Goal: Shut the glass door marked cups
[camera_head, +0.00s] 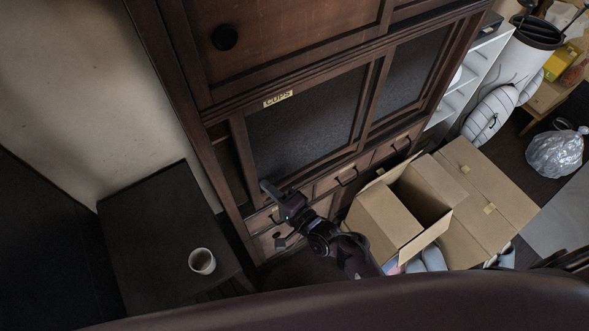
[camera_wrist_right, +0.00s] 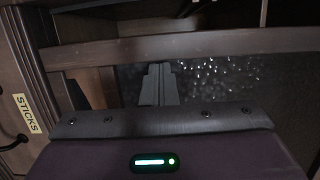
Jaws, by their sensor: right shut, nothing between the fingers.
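The glass door (camera_head: 305,118) marked cups is a dark-framed sliding pane in the wooden cabinet, with a yellow CUPS label (camera_head: 278,98) on its top rail. A dark gap shows between its left upright and the cabinet's left post, so it stands partly open. My right gripper (camera_head: 266,187) is shut and empty at the pane's lower left corner. In the right wrist view the shut fingers (camera_wrist_right: 158,84) lie over the speckled glass, tips close to the door's upright (camera_wrist_right: 190,46); I cannot tell whether they touch. My left gripper is not in view.
A second glass pane (camera_head: 408,68) is to the right. Drawers run below, one labelled STICKS (camera_wrist_right: 28,113). An open cardboard box (camera_head: 385,222) stands close to the right of my right arm. A dark side table (camera_head: 150,225) with a white cup (camera_head: 202,261) is at the left.

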